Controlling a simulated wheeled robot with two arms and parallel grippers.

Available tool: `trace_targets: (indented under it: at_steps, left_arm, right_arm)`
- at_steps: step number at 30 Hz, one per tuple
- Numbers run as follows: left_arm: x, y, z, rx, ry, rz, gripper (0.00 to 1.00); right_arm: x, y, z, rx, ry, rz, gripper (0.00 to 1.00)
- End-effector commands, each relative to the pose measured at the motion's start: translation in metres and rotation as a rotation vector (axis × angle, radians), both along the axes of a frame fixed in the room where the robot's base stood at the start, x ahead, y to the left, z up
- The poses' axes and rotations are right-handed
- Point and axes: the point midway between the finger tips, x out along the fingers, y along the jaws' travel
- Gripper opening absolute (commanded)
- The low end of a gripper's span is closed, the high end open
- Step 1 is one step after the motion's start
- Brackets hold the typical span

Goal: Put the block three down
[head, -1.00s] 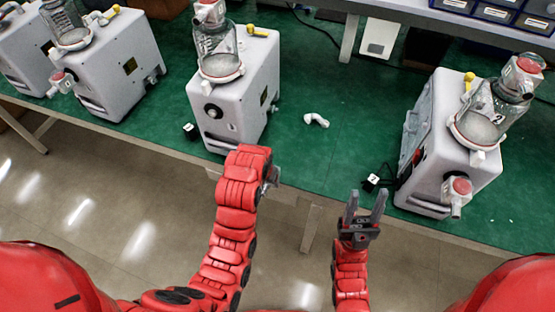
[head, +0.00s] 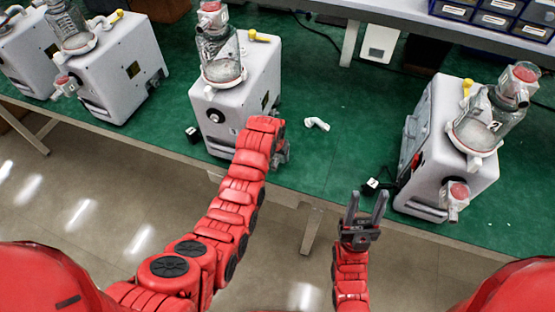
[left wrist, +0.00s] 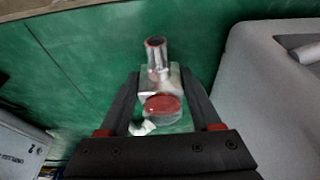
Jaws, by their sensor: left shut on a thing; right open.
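My left gripper (head: 281,153) is beside the right front edge of the middle pump (head: 236,95), over the front of the green table, partly hidden by my arm. In the left wrist view its fingers (left wrist: 165,105) are shut on a pale block (left wrist: 157,88) with a red round face and a short metallic tube. The block shows above the green tabletop; whether it touches it I cannot tell. No number on it is readable. My right gripper (head: 367,212) is open and empty in front of the table edge.
A white elbow fitting (head: 317,124) lies on the green table (head: 320,80) right of the middle pump. Another pump (head: 445,145) stands at right, more at left. Table between the middle and right pumps is mostly clear.

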Motion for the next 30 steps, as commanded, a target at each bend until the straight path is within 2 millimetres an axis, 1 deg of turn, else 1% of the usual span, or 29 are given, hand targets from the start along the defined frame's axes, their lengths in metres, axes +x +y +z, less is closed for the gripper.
trace_targets:
  at_steps: [1, 3, 7, 10, 16, 20, 21, 23, 24, 26, 30]
  left_arm:
    - [-0.001, 0.000, -0.002, 0.002, 0.005, 0.000, 0.00]
    - [-0.003, 0.001, -0.011, 0.002, 0.010, -0.001, 0.00]
    - [-0.002, 0.000, -0.025, 0.002, 0.007, -0.002, 0.00]
    - [-0.002, 0.000, -0.031, 0.001, 0.004, -0.001, 0.00]
    - [-0.002, 0.000, -0.032, 0.000, 0.003, -0.001, 0.00]
    - [-0.002, 0.000, -0.036, 0.000, 0.003, -0.001, 0.00]
    - [-0.002, 0.000, -0.037, 0.000, 0.003, -0.001, 0.66]
    - [-0.002, 0.000, -0.036, 0.001, 0.004, -0.001, 0.77]
    - [-0.002, 0.000, -0.036, 0.001, 0.004, -0.001, 0.84]
    - [-0.002, 0.000, -0.036, 0.001, 0.004, -0.001, 0.95]
    - [-0.002, 0.000, -0.036, 0.001, 0.004, -0.001, 0.95]
  right_arm:
    - [0.000, 0.000, 0.008, 0.000, -0.001, 0.000, 0.50]
    - [0.000, 0.000, 0.015, 0.000, 0.000, 0.000, 0.50]
    - [0.000, 0.000, 0.021, 0.000, 0.000, 0.000, 0.50]
    - [0.000, 0.000, 0.021, 0.000, 0.000, 0.000, 0.50]
    - [0.000, 0.000, 0.020, 0.000, 0.000, 0.000, 0.50]
    - [0.000, 0.000, 0.016, 0.000, 0.000, 0.000, 0.50]
    - [0.000, 0.000, 0.016, 0.000, 0.000, 0.000, 0.50]
    - [0.000, 0.000, 0.017, 0.000, 0.000, 0.000, 0.50]
    - [0.000, 0.000, 0.017, 0.000, 0.000, 0.000, 0.50]
    - [0.000, 0.000, 0.017, 0.000, 0.000, 0.000, 0.50]
    - [0.000, 0.000, 0.017, 0.000, 0.000, 0.000, 0.50]
